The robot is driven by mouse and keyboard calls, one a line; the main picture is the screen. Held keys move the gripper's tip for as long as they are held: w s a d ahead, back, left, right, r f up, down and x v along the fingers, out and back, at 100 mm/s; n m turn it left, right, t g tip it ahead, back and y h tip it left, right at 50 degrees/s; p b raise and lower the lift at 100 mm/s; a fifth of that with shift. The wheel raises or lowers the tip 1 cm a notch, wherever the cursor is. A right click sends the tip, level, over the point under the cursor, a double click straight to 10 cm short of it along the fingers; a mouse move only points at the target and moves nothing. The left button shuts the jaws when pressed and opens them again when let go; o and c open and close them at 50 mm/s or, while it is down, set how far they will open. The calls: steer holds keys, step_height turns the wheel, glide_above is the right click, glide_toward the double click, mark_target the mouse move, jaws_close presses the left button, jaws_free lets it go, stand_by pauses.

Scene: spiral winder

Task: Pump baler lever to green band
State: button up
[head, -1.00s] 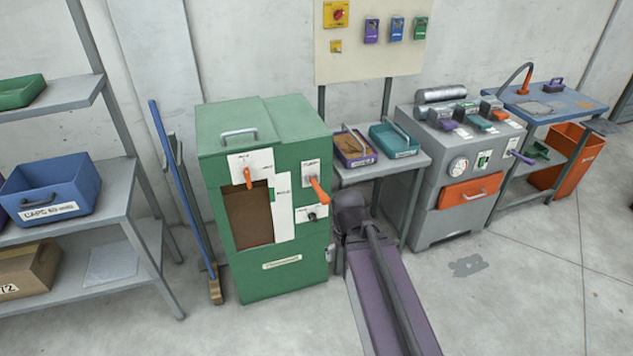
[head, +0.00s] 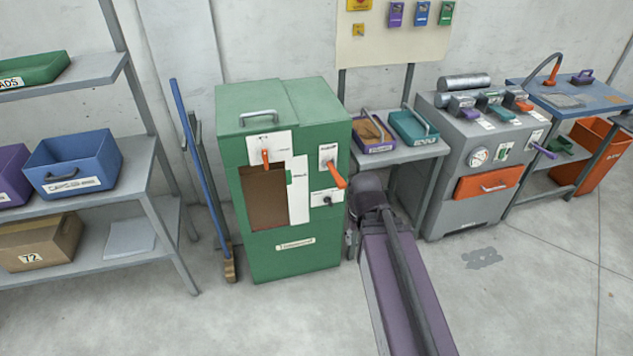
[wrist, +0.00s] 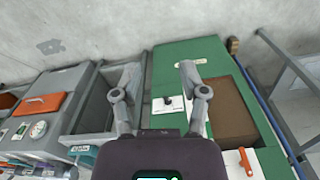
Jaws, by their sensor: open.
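The green baler (head: 295,240) stands upright against the wall, with a brown opening in its front. An orange lever (head: 334,175) sticks out from a white plate at its upper right. A second orange handle (head: 266,159) hangs above the opening and also shows in the wrist view (wrist: 246,160). A black knob (head: 327,199) sits on a lower plate. The right lever is hidden there, seemingly behind my gripper body.
A grey machine (head: 460,215) with a dial (head: 479,157) and an orange drawer stands to the right. A small table (head: 430,148) with two trays stands between. A shelf (head: 150,190) and a blue-handled broom (head: 200,175) are at left. Open floor lies in front.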

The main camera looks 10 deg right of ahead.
steer(key=w, duration=0.1)
steer(key=w+r, duration=0.1)
steer(key=w, duration=0.1)
steer(key=shift+p, duration=0.35)
jaws_close()
steer(key=w+r+n+t+p, duration=0.1)
steer(key=w+r+p, duration=0.2)
steer(key=w, duration=1)
steer(key=w+d+r+n+t+p, duration=0.1)
steer(key=w+r+p, duration=0.2)
steer(key=w, duration=1.1)
steer(key=shift+r+t, duration=0.3)
steer(key=shift+r, duration=0.1)
steer(key=shift+w, duration=0.1)
